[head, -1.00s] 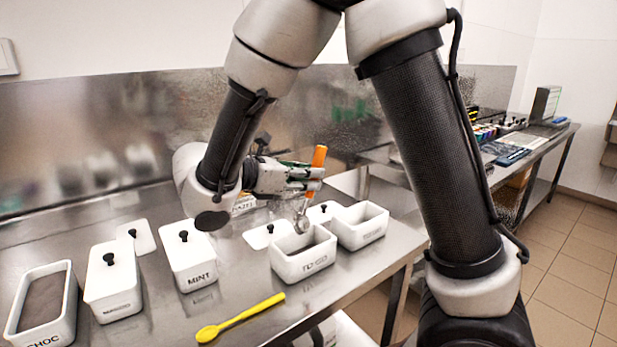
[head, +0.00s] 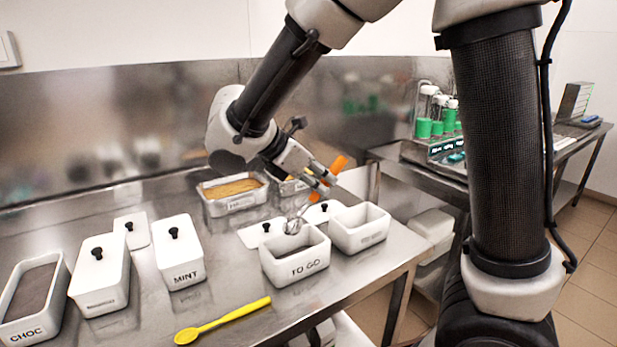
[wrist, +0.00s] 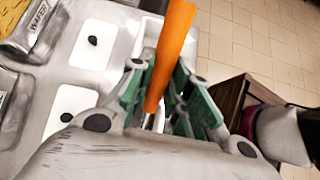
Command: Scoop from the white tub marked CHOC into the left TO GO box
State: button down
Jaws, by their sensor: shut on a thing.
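My gripper (head: 325,180) is shut on the orange handle (head: 332,178) of a metal scoop (head: 292,226). In the wrist view the orange handle (wrist: 170,50) stands between the green-padded fingers (wrist: 160,95). The scoop is tilted, handle up to the right, its round head at the back left rim of the left TO GO box (head: 296,268). I cannot tell whether it touches the rim or holds anything. That box is darker inside than the right one; I cannot tell whether this is content or shadow. The white CHOC tub (head: 27,334), open with dark brown filling, stands at far left.
The right box (head: 362,240) is white and open. A lidded MINT tub (head: 181,262) and another lidded tub (head: 101,285) stand left. Loose lids (head: 262,232) lie on the steel counter. A yellow spoon (head: 222,321) lies in front. A metal pan (head: 233,205) stands behind.

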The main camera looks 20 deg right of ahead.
jog(key=w+d+f+g+y, duration=0.1)
jog(key=d+f+g+y, duration=0.1)
jog(key=y, duration=0.5)
jog(key=shift+w+d+f, duration=0.2)
jog(key=shift+d+f, duration=0.7)
jog(key=shift+d, duration=0.35)
